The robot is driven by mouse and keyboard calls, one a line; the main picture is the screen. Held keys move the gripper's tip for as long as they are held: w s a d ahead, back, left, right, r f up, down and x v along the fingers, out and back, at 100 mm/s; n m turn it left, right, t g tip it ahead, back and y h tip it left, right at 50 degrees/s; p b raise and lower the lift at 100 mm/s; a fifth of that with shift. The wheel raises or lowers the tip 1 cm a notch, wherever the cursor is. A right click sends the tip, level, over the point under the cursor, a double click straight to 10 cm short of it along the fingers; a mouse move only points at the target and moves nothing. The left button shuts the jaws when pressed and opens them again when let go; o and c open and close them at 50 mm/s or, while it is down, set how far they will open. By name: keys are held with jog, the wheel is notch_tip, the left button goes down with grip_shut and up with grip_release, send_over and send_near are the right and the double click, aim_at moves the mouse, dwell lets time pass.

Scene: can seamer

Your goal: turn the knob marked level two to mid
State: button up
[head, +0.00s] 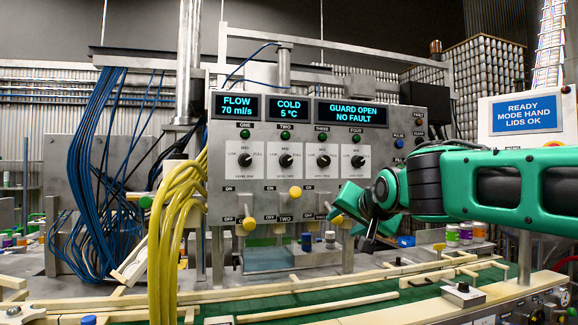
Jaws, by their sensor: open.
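The level two knob (285,160) is a small black dial on a white plate, second from the left in a row on the grey control panel (225,185). LOW and FULL are marked at its sides and MID above. Its pointer is too small to read surely. A green lamp (285,135) sits above it. My gripper (350,216) is open, at the panel's lower right, below the level four knob (358,161). It is to the right of and lower than the level two knob, apart from it. Part of the gripper is hidden behind its own wrist.
Similar knobs, level one (245,160) and level three (323,160), flank it closely. Yellow-knobbed levers (295,193) stick out below. Yellow hoses (180,200) hang left of the panel. A green conveyor (260,305) with wooden rails runs in front. The space before the level two knob is clear.

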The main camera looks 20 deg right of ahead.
aim_at(289, 161)
jog(key=w+a+r+t+y, duration=0.1)
jog(key=w+a+r+t, duration=0.1)
jog(key=a+r, duration=0.45)
jog(key=w+a+r+t+y, duration=0.1)
jog(key=w+a+r+t, duration=0.15)
jog(key=r, duration=0.65)
jog(key=shift+m, duration=0.3)
jog(key=w, duration=1)
jog(key=shift+a+f, duration=0.15)
jog(key=shift+a, duration=0.15)
jog(key=c, duration=1.1)
jog(key=shift+o, duration=0.2)
